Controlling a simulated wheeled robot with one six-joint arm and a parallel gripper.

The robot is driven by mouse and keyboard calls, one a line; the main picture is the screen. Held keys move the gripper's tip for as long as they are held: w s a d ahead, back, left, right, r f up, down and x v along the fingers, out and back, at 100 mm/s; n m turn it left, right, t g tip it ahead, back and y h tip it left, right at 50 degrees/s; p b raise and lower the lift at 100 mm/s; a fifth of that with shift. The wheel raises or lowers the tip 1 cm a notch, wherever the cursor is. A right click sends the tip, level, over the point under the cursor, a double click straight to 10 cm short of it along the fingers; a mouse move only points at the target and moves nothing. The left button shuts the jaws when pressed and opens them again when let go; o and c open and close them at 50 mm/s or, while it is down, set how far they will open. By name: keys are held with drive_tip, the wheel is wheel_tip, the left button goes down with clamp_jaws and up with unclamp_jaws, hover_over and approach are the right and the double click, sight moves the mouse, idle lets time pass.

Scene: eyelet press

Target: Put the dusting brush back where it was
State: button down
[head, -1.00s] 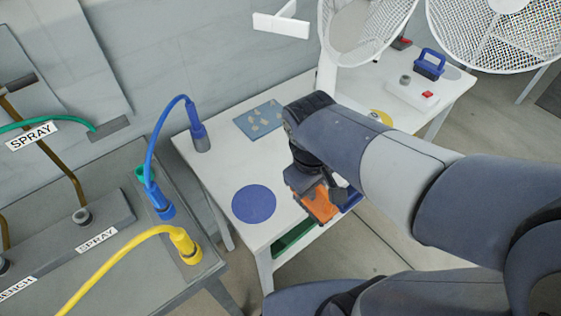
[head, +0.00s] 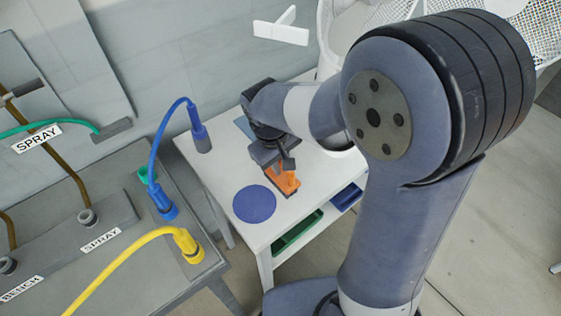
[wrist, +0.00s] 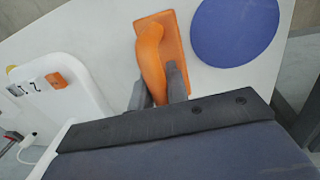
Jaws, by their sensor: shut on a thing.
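The orange dusting brush (head: 286,183) is in my gripper (head: 284,165), over the white table just right of the round blue disc. In the wrist view the brush (wrist: 151,50) shows its handle between the two dark fingers of my gripper (wrist: 157,92), which are shut on it. Its flat orange block lies near the blue disc (wrist: 235,30), apart from it. I cannot tell whether the brush touches the tabletop.
The blue disc (head: 254,204) lies flat on the white table (head: 215,165). A blue hose nozzle (head: 201,139) stands at the table's left. Green (head: 297,231) and blue (head: 346,197) bins sit below the top. A white unit (wrist: 75,90) shows at left in the wrist view.

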sight(274, 175)
drive_tip(key=shift+f, duration=0.2)
drive_tip(key=c, duration=1.4)
unclamp_jaws()
drive_tip(key=r, duration=0.4)
drive_tip(key=a+r, duration=0.1)
drive_tip(key=r, duration=0.3)
drive_tip(key=s+r, duration=0.1)
drive_tip(key=r, duration=0.3)
drive_tip(key=shift+a, duration=0.35)
